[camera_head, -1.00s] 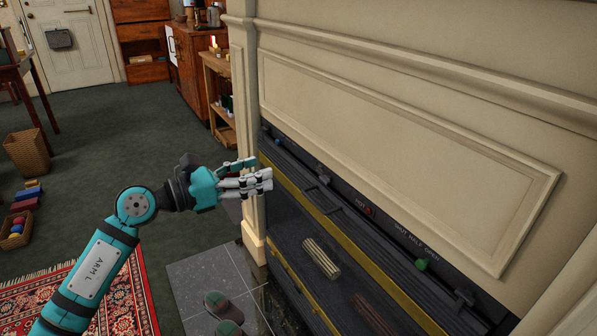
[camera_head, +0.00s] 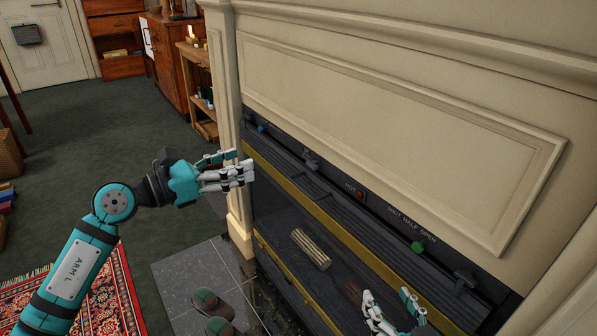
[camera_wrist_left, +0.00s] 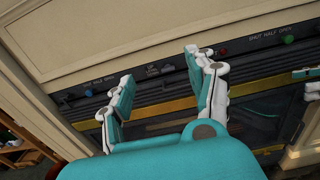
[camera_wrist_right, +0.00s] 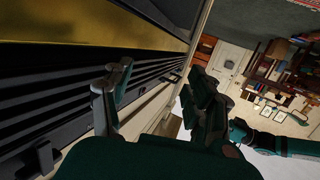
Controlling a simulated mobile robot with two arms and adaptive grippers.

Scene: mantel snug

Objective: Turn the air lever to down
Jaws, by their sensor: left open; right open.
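Several controls sit on the dark stove panel: a blue knob (camera_head: 262,128), a small dark lever (camera_head: 311,160), a red knob (camera_head: 360,195), a green knob (camera_head: 417,247) and another dark lever (camera_head: 464,280). In the left wrist view, the lever (camera_wrist_left: 167,70) stands beside small print that seems to read up and down; I cannot read which control is marked air. My left gripper (camera_head: 243,168) is open and empty, left of the stove, and also shows in the left wrist view (camera_wrist_left: 158,68). My right gripper (camera_head: 390,298) is open, low before the stove's right part.
A cream mantel panel (camera_head: 390,130) rises above the controls. A yellow bar (camera_head: 340,232) runs along the stove front, with a log (camera_head: 311,249) below it. Slippers (camera_head: 212,305) lie on the grey hearth tiles (camera_head: 190,270).

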